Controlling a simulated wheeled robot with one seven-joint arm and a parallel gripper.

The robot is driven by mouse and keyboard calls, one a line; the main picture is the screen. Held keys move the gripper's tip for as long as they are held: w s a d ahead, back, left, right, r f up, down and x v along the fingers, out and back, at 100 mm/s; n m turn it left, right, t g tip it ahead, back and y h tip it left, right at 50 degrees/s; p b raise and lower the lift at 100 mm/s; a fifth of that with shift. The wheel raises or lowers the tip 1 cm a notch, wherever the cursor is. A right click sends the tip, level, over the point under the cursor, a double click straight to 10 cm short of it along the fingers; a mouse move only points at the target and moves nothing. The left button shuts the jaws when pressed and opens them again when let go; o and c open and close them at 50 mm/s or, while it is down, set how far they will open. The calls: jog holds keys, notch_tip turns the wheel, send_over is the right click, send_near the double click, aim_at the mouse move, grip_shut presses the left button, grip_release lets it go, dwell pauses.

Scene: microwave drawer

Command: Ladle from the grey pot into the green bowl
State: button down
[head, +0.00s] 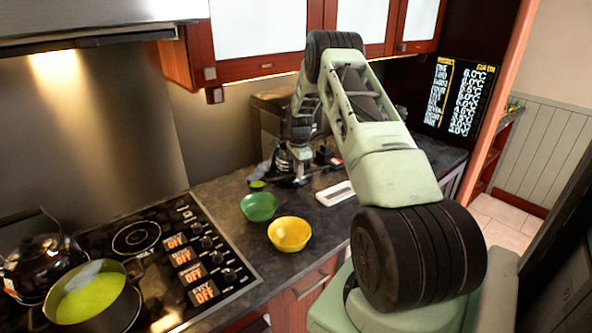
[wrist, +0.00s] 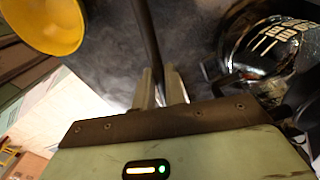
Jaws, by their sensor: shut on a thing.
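The grey pot (head: 125,312) stands on the stove at the lower left and holds a yellow-green liquid. The green bowl (head: 258,207) sits on the dark counter right of the stove. My gripper (wrist: 162,88) is shut on a dark rod, the ladle's handle (wrist: 148,38), which runs up out of the wrist view. In the head view my gripper is small and hard to make out above the counter, behind the green bowl. A small dark cup shape with green in it (head: 257,185) shows just behind the bowl; it looks like the ladle's head.
A yellow bowl (head: 289,236) stands right of the green bowl and shows at the wrist view's upper left (wrist: 45,22). A black kettle (head: 42,262) stands left of the pot. A shiny rounded thing (wrist: 262,52) is close on my gripper's right. A white item (head: 336,193) lies on the counter.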

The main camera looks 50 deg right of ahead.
jog(key=shift+f+b, duration=0.35)
jog(key=shift+f, duration=0.6)
jog(key=shift+s+a+t+h+b, duration=0.1)
jog(key=shift+s+t+h+b, duration=0.25)
jog(key=shift+t, duration=0.25)
jog(key=t+b, duration=0.1)
jog(key=b, duration=0.1)
jog(key=t+h+b, duration=0.1)
jog(key=t+b, duration=0.1)
jog(key=s+t+h+b, duration=0.1)
jog(key=b, duration=0.2)
jog(key=shift+a+f, duration=0.1)
jog(key=shift+a, duration=0.25)
jog(key=t+h+b, duration=0.1)
jog(key=b, duration=0.2)
jog(key=t+h+b, duration=0.1)
jog(key=t+b, duration=0.1)
jog(key=b, duration=0.1)
jog(key=s+f+t+h+b, duration=0.1)
jog(key=b, duration=0.2)
jog(key=shift+a+f+t, duration=0.1)
jog(key=shift+a+t, duration=0.2)
jog(key=shift+t, duration=0.1)
